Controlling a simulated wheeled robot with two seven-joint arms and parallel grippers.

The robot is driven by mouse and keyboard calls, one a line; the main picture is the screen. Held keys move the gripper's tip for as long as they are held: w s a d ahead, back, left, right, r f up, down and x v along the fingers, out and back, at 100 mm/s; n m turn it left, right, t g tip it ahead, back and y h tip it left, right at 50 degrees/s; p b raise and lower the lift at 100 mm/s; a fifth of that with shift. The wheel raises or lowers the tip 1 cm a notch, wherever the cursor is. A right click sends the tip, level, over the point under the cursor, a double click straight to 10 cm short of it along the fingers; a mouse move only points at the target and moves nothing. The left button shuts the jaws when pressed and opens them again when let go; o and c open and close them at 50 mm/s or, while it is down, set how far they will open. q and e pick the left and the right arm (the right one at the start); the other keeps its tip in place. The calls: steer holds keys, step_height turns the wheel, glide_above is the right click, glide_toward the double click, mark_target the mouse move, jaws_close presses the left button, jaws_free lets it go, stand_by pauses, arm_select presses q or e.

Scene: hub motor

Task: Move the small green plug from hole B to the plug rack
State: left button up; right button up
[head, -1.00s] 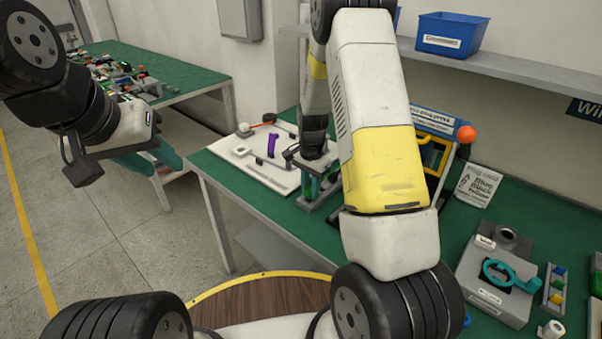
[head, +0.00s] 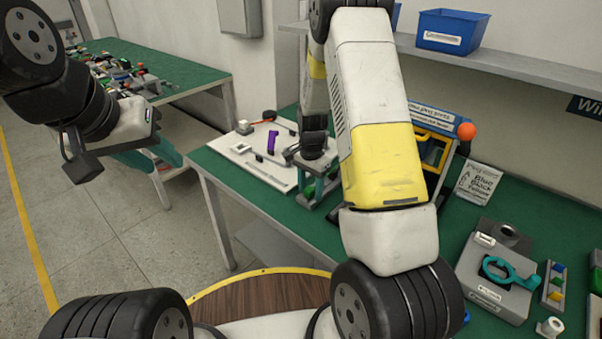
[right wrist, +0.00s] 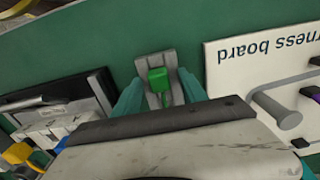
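A small green plug (right wrist: 157,78) sits upright in a grey stand (right wrist: 158,58) in the right wrist view. My right gripper (right wrist: 160,84) is open, with one teal finger on each side of the plug and visible gaps between. In the head view my right gripper (head: 316,188) is low over the green table, partly hidden by its own wrist. My left gripper (head: 150,157) hangs over the floor at the left, away from the plug; its finger gap is not clear. A small rack (head: 553,288) with blue, green and yellow pieces stands at the far right. I cannot make out hole B.
A white harness board (head: 255,160) with a purple part lies beside my right gripper. A blue-and-yellow rack (head: 437,135), a paper sign (head: 480,182) and a grey fixture with a teal ring (head: 495,280) stand further right. Green table is bare between them.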

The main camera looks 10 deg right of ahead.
step_height(320, 180, up, 8)
steer(key=shift+f, duration=0.1)
stand_by(0.4)
